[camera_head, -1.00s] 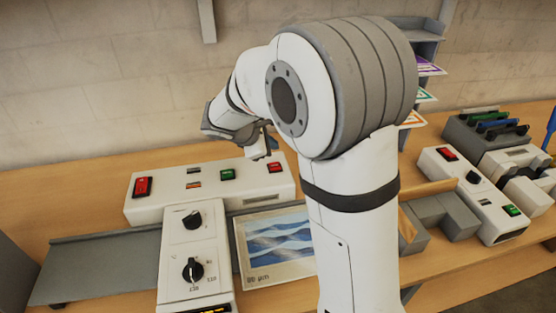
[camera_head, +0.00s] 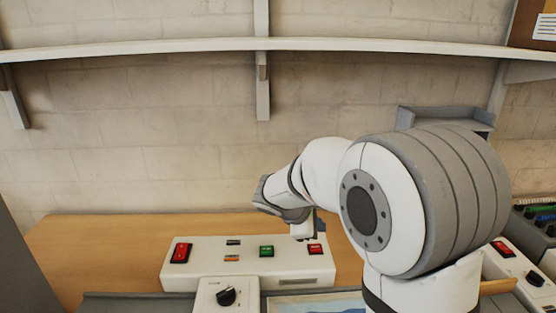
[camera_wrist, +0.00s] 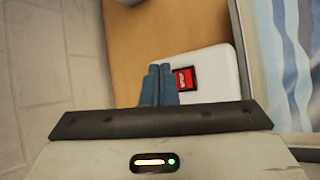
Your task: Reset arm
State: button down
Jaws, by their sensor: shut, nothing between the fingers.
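My arm crosses the right side of the head view, and my gripper (camera_head: 304,234) hangs just above the right end of the white roll laminator (camera_head: 210,258). In the wrist view my gripper (camera_wrist: 158,82) shows its two blue-grey fingers together, shut and empty. The laminator has a red switch (camera_head: 181,253) at left, a green button (camera_head: 267,251) and a red button (camera_head: 316,249) at right. A red button (camera_wrist: 185,79) lies right beside the fingertips in the wrist view; I cannot tell whether they touch it.
A control box with a black knob (camera_head: 226,296) stands in front of the laminator. A blue-and-white wavy sheet (camera_wrist: 292,50) is at right in the wrist view. A long wall shelf (camera_head: 380,46) runs above. The wooden bench (camera_head: 120,232) is bare behind the laminator.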

jog(key=s+d+r+m+g+y+b, duration=0.1)
jog(key=s+m+y, duration=0.6)
jog(key=s+m, duration=0.8)
jog(key=s, duration=1.1)
jog(key=shift+r+g, duration=0.15)
jog(key=shift+g, duration=0.15)
jog(key=shift+s+d, duration=0.1)
